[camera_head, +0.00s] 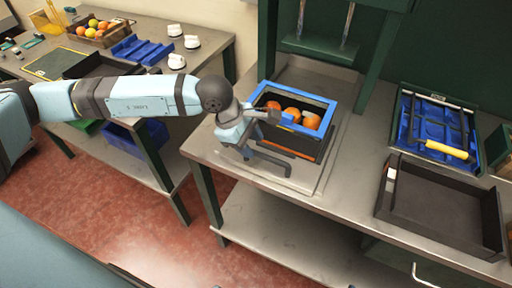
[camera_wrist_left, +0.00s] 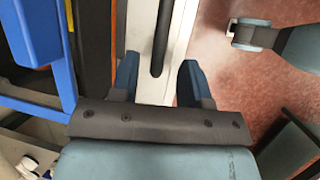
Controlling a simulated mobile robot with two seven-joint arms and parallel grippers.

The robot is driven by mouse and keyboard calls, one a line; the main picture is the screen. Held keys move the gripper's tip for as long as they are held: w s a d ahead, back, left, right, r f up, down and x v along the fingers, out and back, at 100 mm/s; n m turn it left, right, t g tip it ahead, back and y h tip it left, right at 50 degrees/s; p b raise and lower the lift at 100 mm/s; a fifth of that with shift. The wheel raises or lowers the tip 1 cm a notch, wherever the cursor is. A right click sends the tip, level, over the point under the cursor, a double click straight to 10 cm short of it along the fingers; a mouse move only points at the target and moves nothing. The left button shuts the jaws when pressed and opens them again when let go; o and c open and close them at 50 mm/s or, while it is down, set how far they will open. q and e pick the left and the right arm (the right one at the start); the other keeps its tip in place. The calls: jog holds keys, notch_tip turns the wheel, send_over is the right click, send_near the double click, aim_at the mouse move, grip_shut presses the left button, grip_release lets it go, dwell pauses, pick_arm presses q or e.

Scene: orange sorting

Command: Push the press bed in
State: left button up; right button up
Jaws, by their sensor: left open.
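The press bed (camera_head: 326,168) is a pale metal slide on the right bench, below the green press frame. A crate with a blue rim (camera_head: 303,90) sits on it and holds oranges (camera_head: 291,114). A dark bar handle (camera_head: 272,160) is at the bed's front. My left gripper (camera_head: 256,135) is at the crate's near left side, by the handle. In the left wrist view my left gripper (camera_wrist_left: 157,75) is open, with the dark bar (camera_wrist_left: 160,38) between its fingers; I cannot tell whether they touch it.
The press plate (camera_head: 320,47) hangs behind the crate. A black tray (camera_head: 383,207) and a blue tool tray (camera_head: 399,127) with a yellow-handled tool (camera_head: 446,150) lie to the right. The left bench (camera_head: 207,50) carries a fruit crate and blue trays.

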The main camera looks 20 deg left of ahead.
aim_at(258, 153)
pick_arm(q)
jog(key=shift+x, duration=1.65)
